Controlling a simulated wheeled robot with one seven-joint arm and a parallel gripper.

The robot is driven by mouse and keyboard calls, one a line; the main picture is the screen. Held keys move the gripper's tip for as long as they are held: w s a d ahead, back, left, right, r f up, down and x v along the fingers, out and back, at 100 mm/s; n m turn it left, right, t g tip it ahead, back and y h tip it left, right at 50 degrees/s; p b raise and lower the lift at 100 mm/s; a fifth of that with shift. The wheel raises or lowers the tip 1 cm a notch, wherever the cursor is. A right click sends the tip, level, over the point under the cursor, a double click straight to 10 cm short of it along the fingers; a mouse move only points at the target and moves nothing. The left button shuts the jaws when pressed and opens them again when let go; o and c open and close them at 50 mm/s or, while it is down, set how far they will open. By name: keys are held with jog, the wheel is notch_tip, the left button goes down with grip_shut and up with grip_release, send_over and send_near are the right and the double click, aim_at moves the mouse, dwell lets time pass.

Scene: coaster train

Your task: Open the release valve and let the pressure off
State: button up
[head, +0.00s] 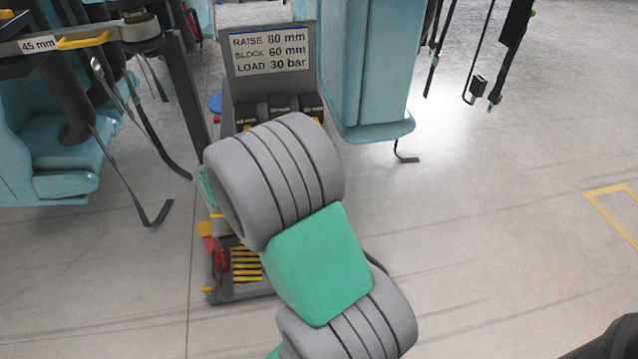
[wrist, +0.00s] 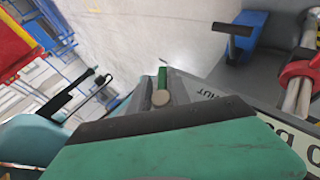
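In the wrist view, a small green lever (wrist: 162,78) with a round tan end (wrist: 160,98) shows just beyond the dark edge of my gripper (wrist: 160,120). Lettering ending in "HUT" is on the grey surface to its right. I cannot tell whether the lever is the release valve, or whether my gripper touches it. My gripper's green and dark body fills the lower part of that view, and its fingers are not clear. In the head view my own grey and green arm hides my gripper and much of the grey equipment stand (head: 222,100).
A sign (head: 270,50) reads raise 80 mm, block 60 mm, load 30 bar. Red and yellow parts (head: 213,245) and a striped plate (head: 246,265) sit low on the stand. Teal seats (head: 60,150) and a teal column (head: 372,70) flank it.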

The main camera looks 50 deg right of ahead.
jog(key=shift+o, duration=1.1)
jog(key=p+v, duration=0.2)
jog(key=v, duration=0.5)
jog(key=shift+a+r, duration=0.25)
jog(key=shift+w, duration=0.1)
